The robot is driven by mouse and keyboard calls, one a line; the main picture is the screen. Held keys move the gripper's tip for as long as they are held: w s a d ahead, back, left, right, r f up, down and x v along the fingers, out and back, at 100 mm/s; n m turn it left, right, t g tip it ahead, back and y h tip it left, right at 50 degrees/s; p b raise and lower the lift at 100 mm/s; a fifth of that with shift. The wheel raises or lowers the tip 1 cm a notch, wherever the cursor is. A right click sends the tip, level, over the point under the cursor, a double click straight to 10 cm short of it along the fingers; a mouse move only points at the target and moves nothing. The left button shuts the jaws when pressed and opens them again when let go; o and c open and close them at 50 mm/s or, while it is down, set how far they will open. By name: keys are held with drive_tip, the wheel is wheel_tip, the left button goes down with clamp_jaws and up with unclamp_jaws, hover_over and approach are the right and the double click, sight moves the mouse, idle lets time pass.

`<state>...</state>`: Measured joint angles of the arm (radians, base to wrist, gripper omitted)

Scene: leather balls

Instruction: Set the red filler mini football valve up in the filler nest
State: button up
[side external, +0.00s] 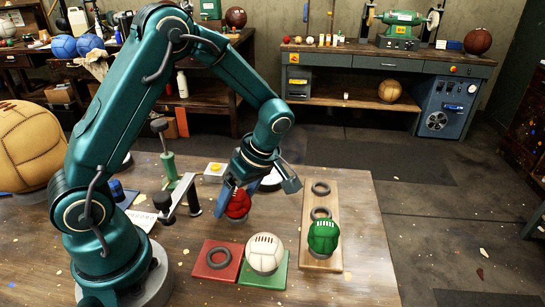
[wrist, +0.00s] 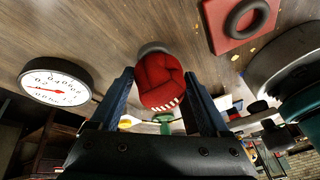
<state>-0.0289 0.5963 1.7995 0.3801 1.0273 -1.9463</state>
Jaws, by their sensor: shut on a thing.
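The red mini football (side external: 238,204) is between the fingers of my gripper (side external: 236,197), which is shut on it. In the wrist view the red ball (wrist: 160,78) sits between both blue fingertips, with a row of white lacing on the side facing my palm. A grey ring (wrist: 152,48) shows just beyond the ball, and under it in the side view. I cannot tell whether the ball touches this ring or hangs above it. The valve itself cannot be made out.
A red mat with an empty dark ring (side external: 218,258) lies in front. A cream ball (side external: 264,253) sits on a green mat beside it. A green ball (side external: 323,236) stands on the wooden ring board (side external: 312,190). A dial (wrist: 57,88) and a green pump (side external: 168,165) stand nearby.

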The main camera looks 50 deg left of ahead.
drive_tip(key=shift+f, duration=0.2)
drive_tip(key=o, duration=1.5)
drive_tip(key=shift+r, duration=0.1)
drive_tip(key=v, duration=1.1)
drive_tip(key=s+d+r+m+t+h, duration=0.1)
drive_tip(key=s+m+t, duration=0.1)
drive_tip(key=m, duration=0.4)
drive_tip(key=s+d+r+m+t+h, duration=0.1)
drive_tip(key=s+d+m+t, duration=0.1)
drive_tip(key=m, duration=0.5)
drive_tip(key=s+d+r+m+t+h, duration=0.1)
drive_tip(key=s+r+m+t, duration=0.1)
drive_tip(key=s+m+t, duration=0.2)
drive_tip(key=shift+s+d+m+h, duration=0.2)
drive_tip(key=shift+s+m+h, duration=0.1)
drive_tip(key=shift+s+m, duration=0.95)
drive_tip(key=shift+w, duration=0.2)
